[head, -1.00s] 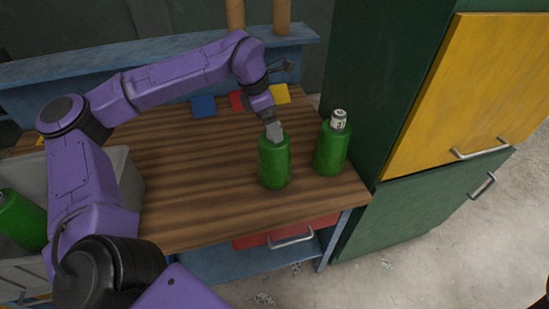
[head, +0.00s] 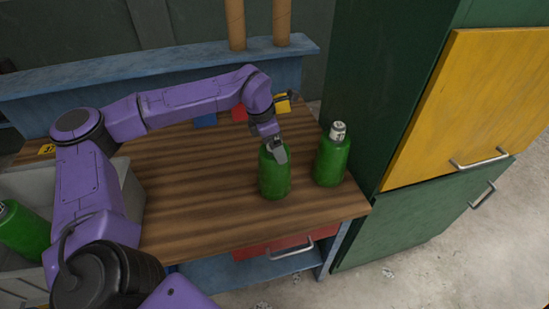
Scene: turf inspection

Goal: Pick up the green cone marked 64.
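I see no cone shape and cannot read a 64; the green things are bottle-like cylinders. One green bottle (head: 275,178) stands upright near the front of the wooden table. My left gripper (head: 277,152) is at its top, pointing down and covering its cap. Whether the fingers are closed around the cap is too small to tell. A second green bottle (head: 332,162) stands upright to its right, with a pale marked cap I cannot read clearly. A third green bottle (head: 22,230) lies tilted in a grey bin (head: 132,190) at the left. My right gripper is not in view.
The wooden table (head: 190,190) is clear left of the bottles. Blue, red (head: 239,115) and yellow (head: 283,104) squares lie at its back. A green cabinet (head: 385,100) with a yellow door (head: 465,105) stands close on the right. A blue shelf (head: 150,72) runs behind.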

